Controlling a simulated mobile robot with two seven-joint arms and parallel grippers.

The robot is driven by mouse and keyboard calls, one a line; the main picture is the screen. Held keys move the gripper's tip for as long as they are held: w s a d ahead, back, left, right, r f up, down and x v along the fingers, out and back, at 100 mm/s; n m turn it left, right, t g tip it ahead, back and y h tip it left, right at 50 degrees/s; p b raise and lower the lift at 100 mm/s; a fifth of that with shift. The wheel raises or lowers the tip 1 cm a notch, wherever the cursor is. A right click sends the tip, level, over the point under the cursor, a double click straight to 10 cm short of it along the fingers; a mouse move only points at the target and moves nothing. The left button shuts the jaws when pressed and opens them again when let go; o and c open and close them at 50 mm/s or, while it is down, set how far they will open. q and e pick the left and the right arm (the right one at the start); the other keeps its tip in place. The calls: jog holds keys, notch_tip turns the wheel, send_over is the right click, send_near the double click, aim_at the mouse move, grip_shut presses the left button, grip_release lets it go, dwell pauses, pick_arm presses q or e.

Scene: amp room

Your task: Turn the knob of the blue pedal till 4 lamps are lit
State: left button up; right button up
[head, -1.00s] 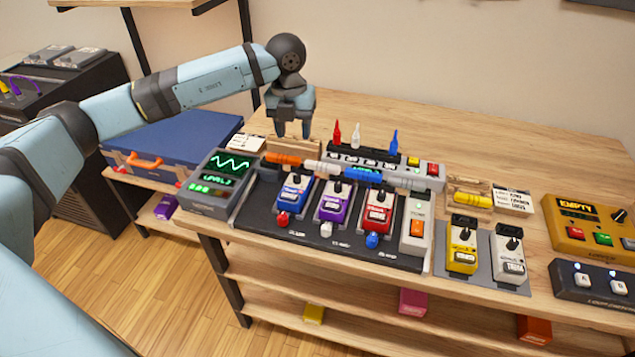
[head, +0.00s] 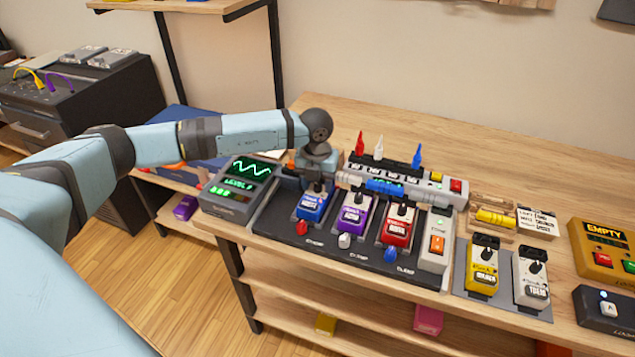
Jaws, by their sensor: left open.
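The blue pedal (head: 309,209) is the leftmost on the dark pedal board, with a white label on its front. Its knob on top is mostly hidden by my gripper. My left gripper (head: 313,182) points down just over the top of the blue pedal, open, its fingers close to the knob. I cannot tell if they touch it. A meter box (head: 243,182) with a green wave screen stands left of the board. My right gripper is not in view.
A purple pedal (head: 352,219) and a red pedal (head: 396,228) stand right of the blue one. A power strip (head: 449,194) with coloured plugs is behind. Yellow (head: 482,268) and white (head: 531,279) pedals sit further right. The table (head: 480,146) is clear at the back.

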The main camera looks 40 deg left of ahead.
aim_at(316, 184)
pick_arm(q)
jog(key=shift+c, duration=0.5)
grip_shut()
jog(key=shift+f+m+b, duration=0.1)
jog(key=shift+m+b, duration=0.2)
jog(key=shift+m, duration=1.2)
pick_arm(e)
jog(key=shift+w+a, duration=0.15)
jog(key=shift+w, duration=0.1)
pick_arm(q)
jog(key=shift+o, duration=0.5)
grip_release()
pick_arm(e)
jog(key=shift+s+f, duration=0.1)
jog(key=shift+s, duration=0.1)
pick_arm(q)
jog(key=shift+r, duration=0.2)
notch_tip(316, 184, up, 14)
jog(key=shift+a+f, duration=0.15)
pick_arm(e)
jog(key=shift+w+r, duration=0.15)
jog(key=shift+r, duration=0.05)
